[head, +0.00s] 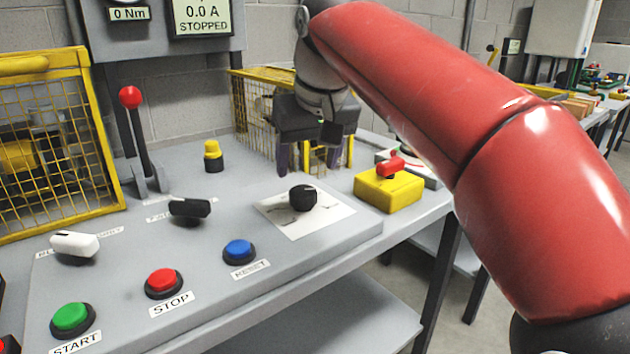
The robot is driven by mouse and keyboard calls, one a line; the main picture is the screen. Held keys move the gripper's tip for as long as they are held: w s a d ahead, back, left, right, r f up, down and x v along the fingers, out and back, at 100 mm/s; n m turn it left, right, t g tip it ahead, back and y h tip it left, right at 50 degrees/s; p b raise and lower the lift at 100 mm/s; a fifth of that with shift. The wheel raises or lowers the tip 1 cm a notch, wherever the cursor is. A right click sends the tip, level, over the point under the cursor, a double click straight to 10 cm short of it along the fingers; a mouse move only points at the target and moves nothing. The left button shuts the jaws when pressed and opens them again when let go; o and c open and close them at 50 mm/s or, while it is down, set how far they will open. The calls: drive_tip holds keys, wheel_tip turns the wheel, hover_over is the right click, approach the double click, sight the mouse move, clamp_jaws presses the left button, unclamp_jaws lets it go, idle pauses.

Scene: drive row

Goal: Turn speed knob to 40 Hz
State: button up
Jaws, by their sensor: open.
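The speed knob, a round black knob (303,197), sits on a white dial plate (278,216) at the right part of the grey panel. The dial markings are too small to read. My gripper (306,172) hangs just behind and above the knob, pointing down, with its fingers spread and empty. It appears apart from the knob. The display (203,16) at the top reads 0.0 A and STOPPED. A gauge label (128,14) beside it reads 0 Nm.
Green (72,319), red (163,282) and blue (238,251) buttons line the panel front. A black handle switch (189,208), white switch (75,244), red-ball lever (131,98) and yellow beacon (213,156) stand around. A yellow box (388,190) with red handle is right of the knob.

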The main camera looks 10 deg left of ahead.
sight(303, 190)
drive_tip(key=b+x, duration=0.1)
drive_tip(key=x, duration=0.5)
drive_tip(key=shift+f, duration=0.15)
drive_tip(key=shift+c, duration=0.2)
drive_tip(key=c, duration=1)
